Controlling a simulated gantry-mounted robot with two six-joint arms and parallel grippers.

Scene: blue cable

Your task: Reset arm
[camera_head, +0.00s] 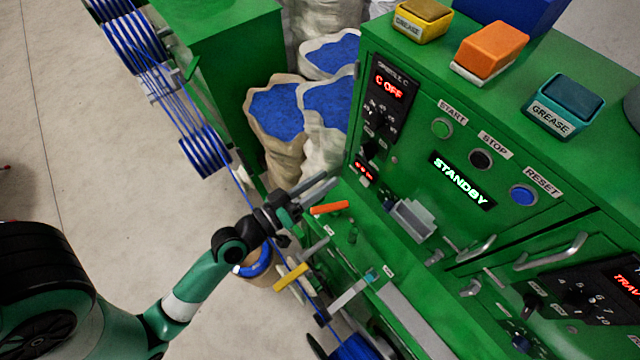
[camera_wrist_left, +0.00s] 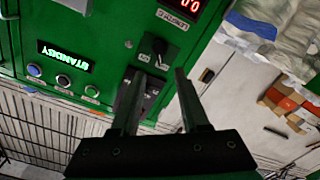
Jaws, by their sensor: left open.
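My left arm comes in from the lower left in the head view. Its gripper (camera_head: 318,190) is in front of the green machine (camera_head: 420,150), near an orange handle (camera_head: 330,208). In the left wrist view the two fingers of my left gripper (camera_wrist_left: 160,98) stand apart with nothing between them. They point towards the machine's panel, near a black knob (camera_wrist_left: 158,46) and a red-lit display. The blue cable (camera_head: 238,178) runs from the pulleys down past the gripper; whether they touch I cannot tell. My right gripper is not in view.
The panel shows STANDBY (camera_head: 462,180), with green, black and blue buttons. A yellow box (camera_head: 423,20), an orange block (camera_head: 491,50) and a teal grease box (camera_head: 563,106) sit on top. Sacks of blue pellets (camera_head: 276,112) stand behind. Yellow (camera_head: 291,277) and grey levers stick out below the gripper.

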